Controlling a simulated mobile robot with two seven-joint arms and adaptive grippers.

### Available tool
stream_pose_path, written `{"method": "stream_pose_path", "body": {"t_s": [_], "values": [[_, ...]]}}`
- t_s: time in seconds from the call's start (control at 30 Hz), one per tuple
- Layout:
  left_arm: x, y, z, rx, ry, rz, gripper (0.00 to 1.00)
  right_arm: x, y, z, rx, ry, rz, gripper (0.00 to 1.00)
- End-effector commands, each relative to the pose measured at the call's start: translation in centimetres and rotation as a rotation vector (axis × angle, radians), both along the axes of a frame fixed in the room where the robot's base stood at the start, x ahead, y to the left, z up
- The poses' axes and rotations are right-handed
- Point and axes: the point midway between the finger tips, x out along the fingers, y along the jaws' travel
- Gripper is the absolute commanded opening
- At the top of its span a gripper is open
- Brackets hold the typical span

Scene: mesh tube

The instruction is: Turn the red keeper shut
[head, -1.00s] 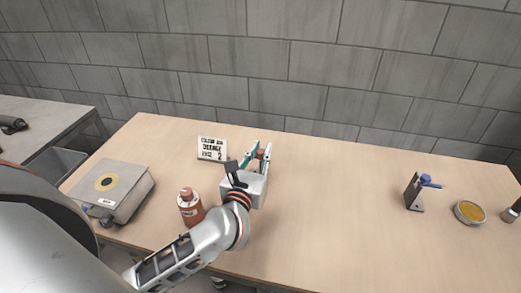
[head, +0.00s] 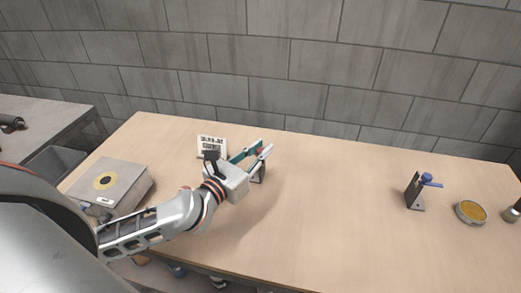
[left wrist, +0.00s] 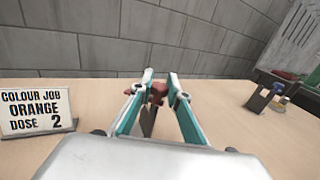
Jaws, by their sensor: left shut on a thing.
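The red keeper (left wrist: 158,91) sits between the fingertips of my left gripper (left wrist: 156,88) in the left wrist view. It is at the top of a dark upright plate (left wrist: 149,122). In the head view my left gripper (head: 256,153) comes in from the left, shut on the keeper. The fingers largely hide the keeper there, and the plate's foot (head: 259,175) shows just below them. The keeper's exact angle is hard to tell. My right gripper is not in view.
A sign (head: 211,146) reading orange, dose 2 stands left of the gripper. A similar stand (head: 413,192) with a blue keeper (head: 428,180) and a yellow dish (head: 470,212) are at right. A grey box device (head: 112,186) is at left. The middle is clear.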

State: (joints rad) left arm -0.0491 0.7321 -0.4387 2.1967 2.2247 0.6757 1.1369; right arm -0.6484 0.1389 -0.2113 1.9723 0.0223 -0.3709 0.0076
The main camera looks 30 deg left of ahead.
Motion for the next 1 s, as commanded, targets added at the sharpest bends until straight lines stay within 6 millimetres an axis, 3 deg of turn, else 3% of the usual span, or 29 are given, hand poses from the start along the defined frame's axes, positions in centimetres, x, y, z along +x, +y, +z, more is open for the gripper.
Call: {"method": "stream_pose_path", "body": {"t_s": [0.17, 0.2, 0.23, 0.67, 1.0], "values": [[0.0, 0.0, 0.0, 0.0, 0.001, 0.0, 0.0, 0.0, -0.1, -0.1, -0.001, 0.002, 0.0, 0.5], [0.0, 0.0, 0.0, 0.0, 0.0, 0.0, 0.27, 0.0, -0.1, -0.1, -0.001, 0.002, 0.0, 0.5], [0.0, 0.0, 0.0, 0.0, 0.0, 0.0, 0.34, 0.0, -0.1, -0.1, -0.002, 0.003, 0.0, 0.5], [0.0, 0.0, 0.6, 0.002, -0.003, 0.0, 0.34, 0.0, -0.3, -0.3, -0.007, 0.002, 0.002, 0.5], [0.0, 0.0, 6.5, 0.001, -0.006, -0.001, 0.34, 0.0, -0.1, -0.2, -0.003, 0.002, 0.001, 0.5]]}}
